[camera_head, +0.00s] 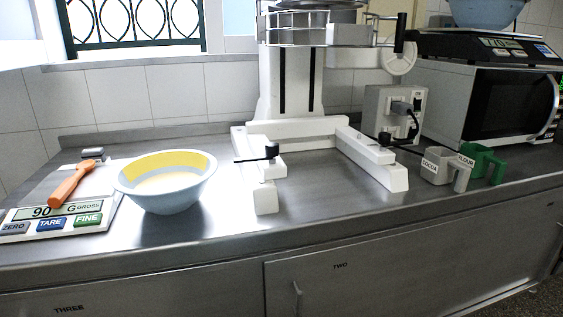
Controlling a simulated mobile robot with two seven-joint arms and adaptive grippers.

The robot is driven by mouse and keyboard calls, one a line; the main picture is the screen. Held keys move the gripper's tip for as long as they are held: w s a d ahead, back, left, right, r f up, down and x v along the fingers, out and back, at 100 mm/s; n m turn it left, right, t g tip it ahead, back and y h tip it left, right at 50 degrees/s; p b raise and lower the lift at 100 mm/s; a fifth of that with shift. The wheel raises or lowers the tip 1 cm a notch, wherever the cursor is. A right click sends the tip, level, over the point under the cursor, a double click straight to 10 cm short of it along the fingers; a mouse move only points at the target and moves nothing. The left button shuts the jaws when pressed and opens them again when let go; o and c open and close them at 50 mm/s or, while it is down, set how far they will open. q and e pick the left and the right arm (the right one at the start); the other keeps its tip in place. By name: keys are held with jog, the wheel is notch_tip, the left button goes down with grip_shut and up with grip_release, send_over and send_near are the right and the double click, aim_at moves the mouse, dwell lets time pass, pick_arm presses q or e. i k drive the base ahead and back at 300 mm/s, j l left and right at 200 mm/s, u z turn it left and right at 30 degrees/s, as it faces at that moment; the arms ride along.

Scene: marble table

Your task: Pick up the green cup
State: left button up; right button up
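The green cup (487,163) stands on the metal counter at the right, in front of the microwave. A white cup (443,169) labelled "COCOA" stands just left of it, and a "FLOUR" label shows at the green cup's left side. The two cups are close together, and the white cup seems to overlap part of the green one; I cannot tell if they touch. Neither of my grippers is in view.
A white stand mixer (290,90) with two forward legs fills the middle of the counter (330,205). A light-blue bowl (165,195) with a yellow band and a scale (60,219) bearing an orange utensil (75,183) are left. The microwave (490,105) stands behind the cups.

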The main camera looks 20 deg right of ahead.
aim_at(480, 157)
jog(key=z, duration=1.85)
